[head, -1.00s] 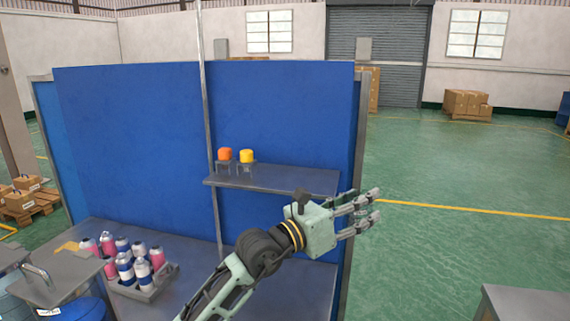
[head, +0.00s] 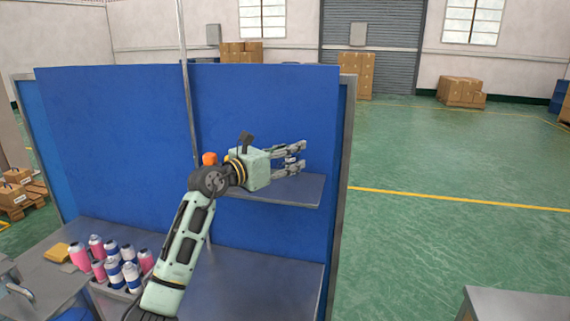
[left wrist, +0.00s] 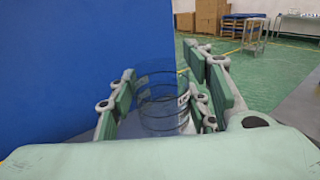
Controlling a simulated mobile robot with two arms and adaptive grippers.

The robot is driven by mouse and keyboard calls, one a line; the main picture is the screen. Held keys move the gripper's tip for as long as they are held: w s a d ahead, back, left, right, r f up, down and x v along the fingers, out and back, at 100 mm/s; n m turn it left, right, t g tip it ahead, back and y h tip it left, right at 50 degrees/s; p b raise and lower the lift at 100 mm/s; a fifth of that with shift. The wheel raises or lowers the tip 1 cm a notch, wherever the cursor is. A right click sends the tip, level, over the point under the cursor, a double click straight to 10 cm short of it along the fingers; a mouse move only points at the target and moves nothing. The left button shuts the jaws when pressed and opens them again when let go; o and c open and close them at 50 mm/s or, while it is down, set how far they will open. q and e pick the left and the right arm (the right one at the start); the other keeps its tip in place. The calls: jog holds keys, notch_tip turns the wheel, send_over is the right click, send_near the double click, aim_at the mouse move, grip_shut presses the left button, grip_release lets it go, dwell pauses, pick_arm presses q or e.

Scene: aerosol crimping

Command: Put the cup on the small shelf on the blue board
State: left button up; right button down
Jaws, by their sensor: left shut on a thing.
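A clear see-through cup (left wrist: 160,108) is between the fingers of my left gripper (left wrist: 165,92) in the left wrist view. The gripper is shut on it. In the head view the left gripper (head: 296,158) is above the right part of the small grey shelf (head: 285,193), in front of the blue board (head: 110,140). A small part of the cup shows between the fingertips there. I cannot tell its exact height above the shelf. My right gripper is not in view.
An orange cap (head: 209,158) shows at the shelf's left, partly behind my wrist; the yellow one is hidden. Several pink and blue-white cans (head: 113,268) stand in a tray at lower left. The shelf's right part looks clear. A grey table (head: 515,303) is at lower right.

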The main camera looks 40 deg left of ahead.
aim_at(278, 168)
pick_arm(q)
jog(key=shift+w+a+f, duration=0.4)
jog(key=shift+a+f, duration=0.05)
jog(key=shift+a, duration=0.1)
notch_tip(278, 168, down, 3)
jog(key=shift+f+p, duration=0.1)
jog(key=shift+p, duration=0.55)
jog(key=shift+f, duration=0.3)
jog(key=shift+f, duration=0.1)
jog(key=shift+f, duration=0.1)
jog(key=o, duration=1.2)
jog(key=shift+o, duration=0.2)
